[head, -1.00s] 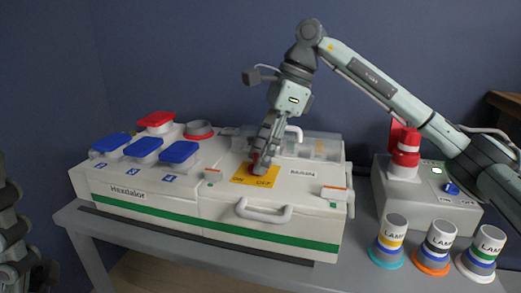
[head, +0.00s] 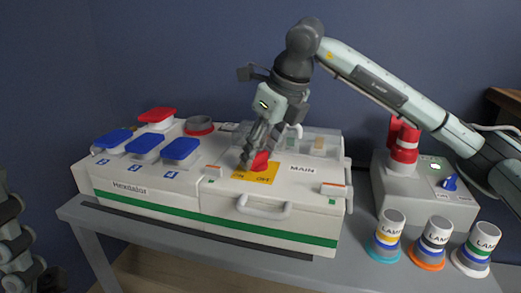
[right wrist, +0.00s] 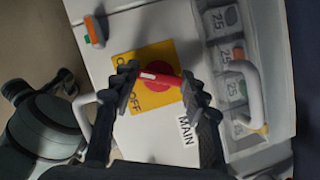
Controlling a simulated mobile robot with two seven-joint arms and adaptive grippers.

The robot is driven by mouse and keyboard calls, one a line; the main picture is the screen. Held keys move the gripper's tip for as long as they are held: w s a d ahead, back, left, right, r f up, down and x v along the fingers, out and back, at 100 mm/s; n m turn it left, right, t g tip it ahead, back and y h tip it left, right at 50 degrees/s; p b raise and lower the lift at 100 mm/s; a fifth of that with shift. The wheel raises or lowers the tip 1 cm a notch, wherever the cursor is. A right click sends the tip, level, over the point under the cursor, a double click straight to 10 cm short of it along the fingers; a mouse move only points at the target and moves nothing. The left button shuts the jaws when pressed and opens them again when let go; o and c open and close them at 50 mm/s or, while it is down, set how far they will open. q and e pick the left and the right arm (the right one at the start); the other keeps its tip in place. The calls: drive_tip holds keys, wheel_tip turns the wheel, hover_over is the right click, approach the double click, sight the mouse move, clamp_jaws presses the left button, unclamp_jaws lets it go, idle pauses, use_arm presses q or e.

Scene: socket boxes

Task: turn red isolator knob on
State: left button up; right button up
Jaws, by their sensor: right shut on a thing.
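The red isolator knob (head: 260,161) sits on a yellow ON/OFF plate (head: 241,174) on top of the white Hexdalot box (head: 225,198). ON is at the plate's left and OFF at its right in the head view. My right gripper (head: 246,160) is down at the knob. In the right wrist view, the knob's red handle (right wrist: 162,77) spans between the two fingertips of my right gripper (right wrist: 160,84), which are shut on it. A white mark shows near the handle's left end there. Part of the knob is behind the fingers in the head view. My left gripper is not clearly visible.
A clear cover (head: 320,146) and MAIN label (head: 302,169) lie right of the knob. A handle (head: 264,209) sticks out in front. Blue-lidded sockets (head: 144,144) stand left. A grey box with a red beacon (head: 404,150) and several lamp cylinders (head: 437,236) stand right.

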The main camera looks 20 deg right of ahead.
drive_tip(key=shift+a+m+h, duration=0.1)
drive_tip(key=shift+m+h, duration=0.5)
drive_tip(key=shift+m, duration=1)
drive_tip(key=o, duration=1.2)
drive_tip(key=shift+c, duration=0.2)
drive_tip(key=shift+t, duration=0.3)
drive_tip(key=a+v, duration=0.1)
drive_tip(key=v, duration=1.1)
drive_tip(key=shift+d, duration=0.4)
